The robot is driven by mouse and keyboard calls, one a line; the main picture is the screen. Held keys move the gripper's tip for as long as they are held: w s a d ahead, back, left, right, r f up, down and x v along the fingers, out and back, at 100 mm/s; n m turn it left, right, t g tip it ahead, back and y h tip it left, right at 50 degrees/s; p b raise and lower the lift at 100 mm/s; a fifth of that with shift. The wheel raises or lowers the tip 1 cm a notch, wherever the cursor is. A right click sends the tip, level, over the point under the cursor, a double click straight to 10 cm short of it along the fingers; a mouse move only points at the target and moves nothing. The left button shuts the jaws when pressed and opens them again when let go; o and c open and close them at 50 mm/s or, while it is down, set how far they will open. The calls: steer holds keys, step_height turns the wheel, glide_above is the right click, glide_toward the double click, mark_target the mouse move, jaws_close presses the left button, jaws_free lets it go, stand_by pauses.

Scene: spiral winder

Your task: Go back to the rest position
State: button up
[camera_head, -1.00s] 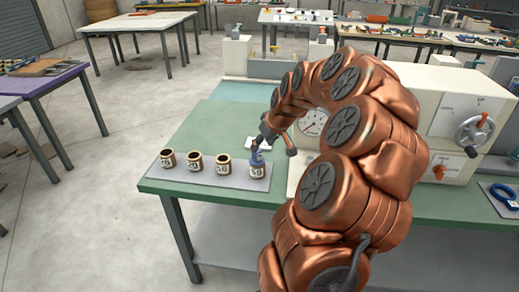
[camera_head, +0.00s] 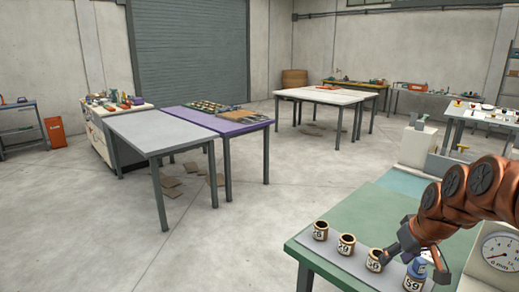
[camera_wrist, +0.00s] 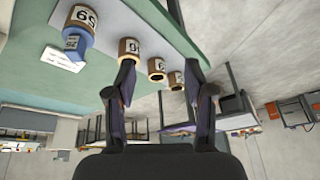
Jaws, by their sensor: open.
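My gripper (camera_head: 412,262) is at the right of the head view, by the row of small numbered brown cups on the green table.
The green table (camera_head: 385,208) carries a white machine with a dial (camera_head: 500,250) at right. A grey table (camera_head: 150,132) and a purple table (camera_head: 222,121) stand at left. A white table (camera_head: 320,96) stands behind. Open concrete floor lies between them.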

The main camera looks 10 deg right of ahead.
steer(key=s+a+f+n+g, duration=0.1)
steer(key=s+a+g, duration=0.1)
steer(key=s+a, duration=0.5)
steer(key=s+a+f+g, duration=0.1)
steer(key=s+a+g, duration=0.15)
steer(key=a, duration=0.75)
steer(key=s+a+f+g, duration=0.1)
steer(key=s+a, duration=0.1)
steer(key=s, duration=0.5)
steer(key=s+a+f+g, duration=0.1)
steer(key=s+a+f, duration=0.1)
steer(key=s, duration=0.6)
steer(key=shift+a, duration=0.75)
steer(key=shift+c, duration=0.3)
steer(key=shift+c, duration=0.8)
steer(key=shift+d+m, duration=0.15)
steer(key=shift+m, duration=0.15)
